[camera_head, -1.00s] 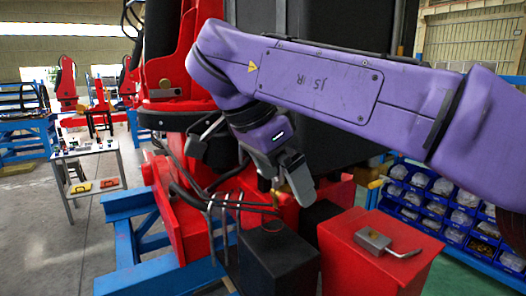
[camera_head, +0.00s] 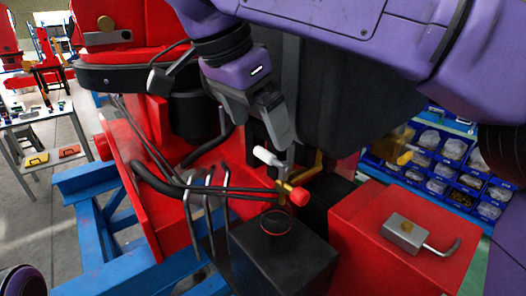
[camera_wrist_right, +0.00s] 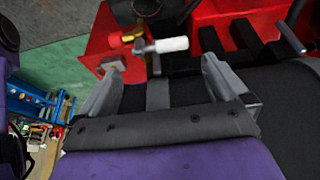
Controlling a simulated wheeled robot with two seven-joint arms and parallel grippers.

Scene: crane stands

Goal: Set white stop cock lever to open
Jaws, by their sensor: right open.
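The white stop cock lever (camera_head: 267,157) sticks out from a brass valve (camera_head: 285,189) with a red end cap (camera_head: 299,197), above a black box. In the right wrist view the white lever (camera_wrist_right: 171,44) points right from the valve, beyond the fingertips and between the lines of the two fingers. My right gripper (camera_head: 278,130) is open and empty, just above the lever in the head view. In the right wrist view its fingers (camera_wrist_right: 162,68) are spread wide. I cannot tell whether a finger touches the lever. My left gripper is not in view.
The black box (camera_head: 285,262) stands below the valve. A red box (camera_head: 395,240) with a metal block and bent handle (camera_head: 407,233) stands to its right. Black hoses run left of the valve. Blue bins (camera_head: 440,165) stand behind at right, a blue frame (camera_head: 90,185) at left.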

